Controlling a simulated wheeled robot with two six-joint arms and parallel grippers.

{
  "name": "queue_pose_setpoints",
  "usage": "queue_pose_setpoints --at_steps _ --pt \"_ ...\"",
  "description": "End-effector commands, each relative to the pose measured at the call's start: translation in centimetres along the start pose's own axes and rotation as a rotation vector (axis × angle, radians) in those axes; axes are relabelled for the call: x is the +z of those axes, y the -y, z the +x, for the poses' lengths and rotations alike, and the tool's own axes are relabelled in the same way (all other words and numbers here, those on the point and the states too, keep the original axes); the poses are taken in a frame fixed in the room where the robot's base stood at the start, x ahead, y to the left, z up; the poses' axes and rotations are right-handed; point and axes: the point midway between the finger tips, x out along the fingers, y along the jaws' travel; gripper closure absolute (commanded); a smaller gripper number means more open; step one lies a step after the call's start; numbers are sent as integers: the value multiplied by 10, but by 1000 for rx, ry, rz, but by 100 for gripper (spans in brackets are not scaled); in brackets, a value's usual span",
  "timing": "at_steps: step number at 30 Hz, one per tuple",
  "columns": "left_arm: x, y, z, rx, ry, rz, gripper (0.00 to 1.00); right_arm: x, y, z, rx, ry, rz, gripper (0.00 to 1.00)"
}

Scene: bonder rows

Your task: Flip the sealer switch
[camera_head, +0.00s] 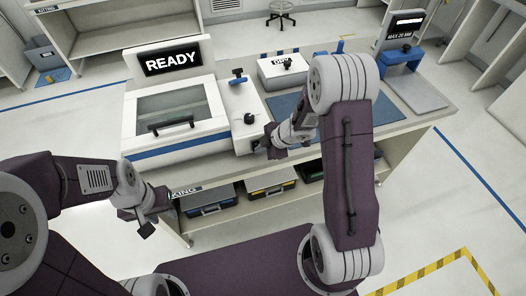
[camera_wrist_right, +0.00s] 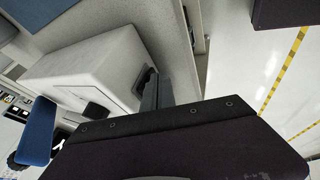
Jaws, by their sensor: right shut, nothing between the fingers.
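A white machine (camera_head: 178,110) with a lit READY screen (camera_head: 171,60) stands at the left of the bench. A narrow white box (camera_head: 239,104) adjoins its right side, with a blue-handled part (camera_head: 238,77) and a black knob (camera_head: 250,118) on top. I cannot tell which of these is the sealer switch. My right gripper (camera_head: 268,143) is shut and empty, close to the box's front right corner. In the right wrist view, its dark fingers (camera_wrist_right: 154,92) are beside a white housing (camera_wrist_right: 92,70); contact is unclear. My left gripper (camera_head: 149,216) hangs in front of the bench, away from the machine.
A smaller white box (camera_head: 282,70) with a black knob stands behind a blue mat (camera_head: 290,107). A blue device (camera_head: 402,58) with a sign stands at the back right. Bins (camera_head: 208,198) sit on the shelf below. My right arm covers part of the bench.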

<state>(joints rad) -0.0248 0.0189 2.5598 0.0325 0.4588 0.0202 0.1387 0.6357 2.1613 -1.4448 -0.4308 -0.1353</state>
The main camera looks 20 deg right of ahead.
Motion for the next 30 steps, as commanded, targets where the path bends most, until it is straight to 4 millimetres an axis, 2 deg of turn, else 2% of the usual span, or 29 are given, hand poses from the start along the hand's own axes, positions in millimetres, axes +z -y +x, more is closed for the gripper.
queue_pose_setpoints --at_steps 7,10,11,19,30 --pt "0 0 1 0 0 0 64 0 0 1 1 0 0 100" --pt "2 0 14 0 0 0 64 3 -5 10 25 -5 -8 100" --pt "1 0 8 0 1 0 64 1 -6 5 23 -4 -6 100" --pt "0 0 4 0 0 0 64 0 -7 2 21 -4 -6 100" --pt "-1 0 -13 0 0 0 64 -6 -12 -11 20 -4 -8 100"
